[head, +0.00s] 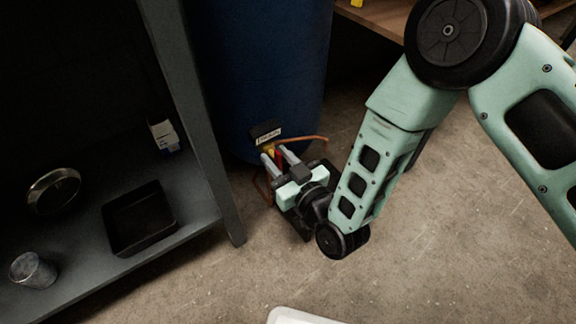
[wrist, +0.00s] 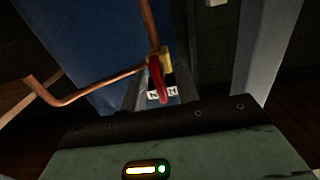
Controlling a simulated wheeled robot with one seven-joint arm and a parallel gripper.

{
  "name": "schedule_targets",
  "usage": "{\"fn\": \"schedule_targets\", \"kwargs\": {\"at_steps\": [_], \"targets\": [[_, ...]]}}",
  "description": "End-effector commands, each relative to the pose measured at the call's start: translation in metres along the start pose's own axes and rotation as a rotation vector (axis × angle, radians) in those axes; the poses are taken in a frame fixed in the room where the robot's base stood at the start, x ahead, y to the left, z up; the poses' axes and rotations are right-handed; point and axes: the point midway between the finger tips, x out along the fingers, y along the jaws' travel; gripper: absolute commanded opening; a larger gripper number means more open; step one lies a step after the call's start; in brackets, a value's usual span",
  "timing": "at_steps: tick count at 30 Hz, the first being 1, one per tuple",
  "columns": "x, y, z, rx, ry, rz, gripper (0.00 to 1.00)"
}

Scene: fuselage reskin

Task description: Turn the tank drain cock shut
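The blue tank (head: 262,70) stands at the back, with a dark labelled block (head: 266,132) low on its front. The drain cock has a yellow brass body, seen in the wrist view (wrist: 166,58), and a red lever (wrist: 156,80). In the head view the red lever (head: 278,154) shows between the two grey fingers of my gripper (head: 274,154). The fingers stand apart, one to each side of the lever. I cannot tell whether either touches it. The gripper body hides the fingers' lower parts in the wrist view.
A copper pipe (head: 304,138) runs beside the cock and bends close to my gripper. A dark metal shelf (head: 75,235) on the left holds a black tray (head: 138,243), a round dish and a metal cup. The concrete floor (head: 430,250) at right is clear.

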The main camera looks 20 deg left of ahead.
Motion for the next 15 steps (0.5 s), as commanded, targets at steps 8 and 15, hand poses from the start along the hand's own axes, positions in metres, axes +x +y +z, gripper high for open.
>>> {"fn": "schedule_targets", "kwargs": {"at_steps": [8,15], "targets": [[-0.016,0.0,-0.002,0.0,-0.003,-0.001,0.31],[-0.068,-0.001,-0.003,0.001,-0.008,-0.002,0.31]]}}
